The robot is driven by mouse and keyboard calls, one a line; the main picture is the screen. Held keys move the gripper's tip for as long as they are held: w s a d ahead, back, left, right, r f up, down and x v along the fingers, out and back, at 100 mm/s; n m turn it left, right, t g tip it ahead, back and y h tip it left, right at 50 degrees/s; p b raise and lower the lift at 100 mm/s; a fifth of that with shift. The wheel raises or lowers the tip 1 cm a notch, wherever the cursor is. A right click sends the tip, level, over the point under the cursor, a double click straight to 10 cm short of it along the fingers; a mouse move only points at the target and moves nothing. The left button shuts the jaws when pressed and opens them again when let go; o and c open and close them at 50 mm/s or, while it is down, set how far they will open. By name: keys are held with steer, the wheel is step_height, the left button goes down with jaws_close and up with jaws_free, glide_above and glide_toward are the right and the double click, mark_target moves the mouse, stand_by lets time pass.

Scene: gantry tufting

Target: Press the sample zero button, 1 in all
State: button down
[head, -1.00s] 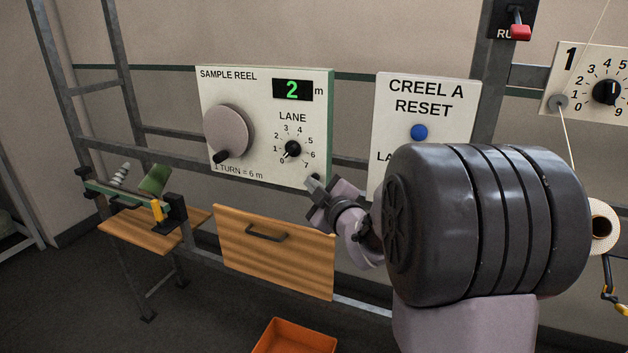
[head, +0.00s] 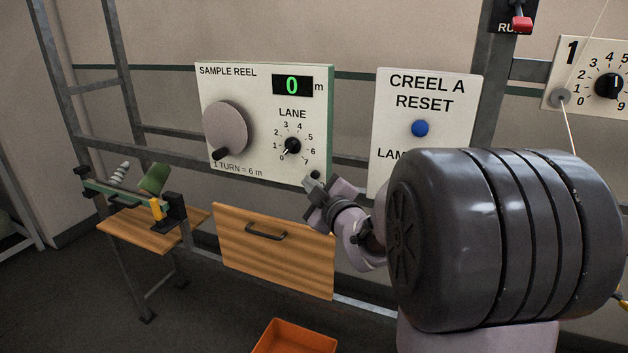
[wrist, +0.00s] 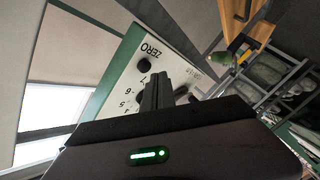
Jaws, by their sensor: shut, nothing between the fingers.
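The sample reel panel (head: 262,95) is white, with a large grey reel knob (head: 226,128), a lane dial (head: 292,146) and a green display (head: 292,86) reading 0 m. In the wrist view the black zero button (wrist: 144,66) sits beside its ZERO label on the panel, which appears upside down. My gripper (head: 311,180) is at the panel's lower right corner and hides the button in the head view. In the wrist view its shut, empty fingers (wrist: 161,80) appear beside the button, apart from it in the picture; the depth gap is unclear.
The Creel A reset panel (head: 456,87) with a blue button (head: 420,128) is just right of my gripper, partly covered by my arm. A wooden drawer front (head: 275,265) is below, with an orange bin (head: 295,337) on the floor. A small wooden bench (head: 130,230) stands left.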

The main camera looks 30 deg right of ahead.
steer(key=shift+s+a+b, duration=0.65)
steer(key=shift+s+a, duration=0.15)
steer(key=shift+a, duration=0.2)
steer(key=shift+s+a+b, duration=0.65)
steer(key=shift+s+a, duration=0.1)
steer(key=shift+a, duration=0.25)
